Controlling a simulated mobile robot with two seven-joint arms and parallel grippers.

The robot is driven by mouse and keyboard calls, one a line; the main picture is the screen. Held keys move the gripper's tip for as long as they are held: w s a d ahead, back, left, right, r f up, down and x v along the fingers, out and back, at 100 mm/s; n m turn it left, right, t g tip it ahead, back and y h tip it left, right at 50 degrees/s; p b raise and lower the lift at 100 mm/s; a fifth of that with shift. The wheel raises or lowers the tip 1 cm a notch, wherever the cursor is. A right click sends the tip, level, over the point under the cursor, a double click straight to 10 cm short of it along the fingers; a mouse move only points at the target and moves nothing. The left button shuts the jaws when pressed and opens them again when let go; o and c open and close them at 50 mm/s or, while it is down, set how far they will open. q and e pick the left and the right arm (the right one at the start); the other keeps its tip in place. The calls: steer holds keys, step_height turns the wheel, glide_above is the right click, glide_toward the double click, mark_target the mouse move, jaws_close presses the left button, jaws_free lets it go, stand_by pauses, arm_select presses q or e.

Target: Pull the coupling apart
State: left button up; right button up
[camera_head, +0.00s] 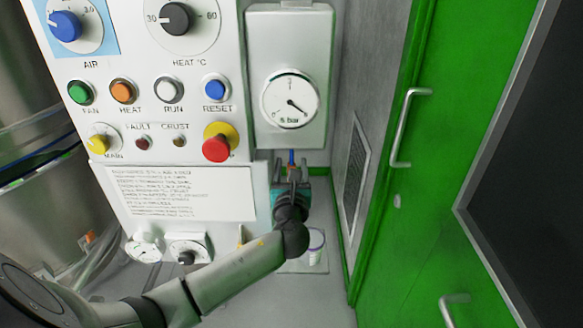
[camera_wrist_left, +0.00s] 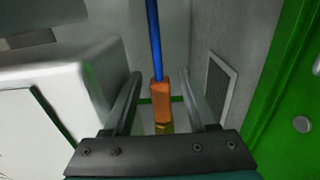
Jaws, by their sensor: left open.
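The coupling shows in the left wrist view as an orange sleeve (camera_wrist_left: 161,92) on the end of a blue hose (camera_wrist_left: 153,40), with a yellowish part (camera_wrist_left: 164,127) below it. My left gripper (camera_wrist_left: 159,76) is open, with one finger on each side of the hose and sleeve and a gap on both sides. In the head view my left gripper (camera_head: 291,172) is below the gauge box, and a bit of the blue hose (camera_head: 291,157) shows above it. The gripper hides most of the coupling there. My right gripper is not in view.
A white control panel (camera_head: 180,195) with knobs and buttons stands left of the gripper. A gauge box (camera_head: 290,60) is above it. A grey wall with a vent (camera_head: 353,180) and a green door (camera_head: 430,190) are to the right. A small white cup (camera_head: 316,243) stands below.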

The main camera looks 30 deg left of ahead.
arm_select(q)
steer(key=shift+c, duration=0.4)
jaws_close()
stand_by(0.9)
